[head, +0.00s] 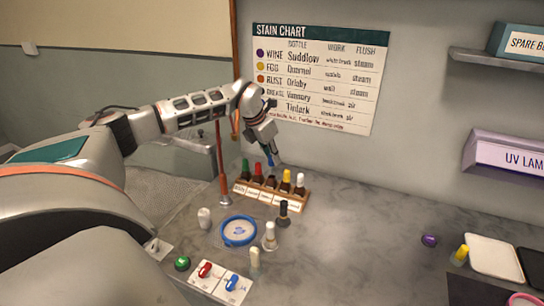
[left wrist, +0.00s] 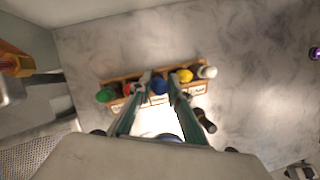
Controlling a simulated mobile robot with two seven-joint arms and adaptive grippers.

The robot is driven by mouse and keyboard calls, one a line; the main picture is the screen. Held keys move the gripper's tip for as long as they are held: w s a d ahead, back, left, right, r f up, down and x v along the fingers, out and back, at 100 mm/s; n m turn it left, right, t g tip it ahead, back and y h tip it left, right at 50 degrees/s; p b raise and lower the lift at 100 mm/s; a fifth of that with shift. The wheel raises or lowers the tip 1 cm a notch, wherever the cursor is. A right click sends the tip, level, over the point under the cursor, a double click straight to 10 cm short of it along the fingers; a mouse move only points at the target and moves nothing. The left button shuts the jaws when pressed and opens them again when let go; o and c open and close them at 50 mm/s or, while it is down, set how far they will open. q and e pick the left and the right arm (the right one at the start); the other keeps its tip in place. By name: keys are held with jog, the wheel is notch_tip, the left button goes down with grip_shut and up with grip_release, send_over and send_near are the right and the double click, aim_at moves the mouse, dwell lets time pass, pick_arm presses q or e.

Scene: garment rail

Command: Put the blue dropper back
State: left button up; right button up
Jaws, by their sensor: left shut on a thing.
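My left gripper (head: 268,148) is shut on the blue dropper (head: 270,159), pointing down over the wooden rack (head: 293,204). In the left wrist view the blue dropper (left wrist: 159,87) shows between the fingertips, over the middle of the rack. Below it in the head view is a dark brown open-looking bottle (head: 270,183), between the red-topped and yellow-topped bottles. The dropper's blue part appears above that bottle; I cannot tell whether its tip is inside the neck. My right gripper is not in view.
The rack also holds green (head: 245,168), red (head: 258,170), yellow (head: 286,177) and white-topped (head: 300,180) bottles. A black-topped bottle (head: 283,213) stands in front. A blue-rimmed dish (head: 238,231) and switch panel (head: 220,282) lie nearer.

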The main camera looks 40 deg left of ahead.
pick_arm(q)
jog(key=shift+f, duration=0.6)
jog(key=shift+f, duration=0.2)
jog(key=shift+f+b, duration=0.25)
jog(key=shift+b, duration=0.1)
jog(key=shift+f, duration=0.55)
jog(key=shift+f+b, duration=0.1)
jog(key=shift+b, duration=0.2)
jog(key=shift+f, duration=0.15)
jog(key=shift+f, duration=0.55)
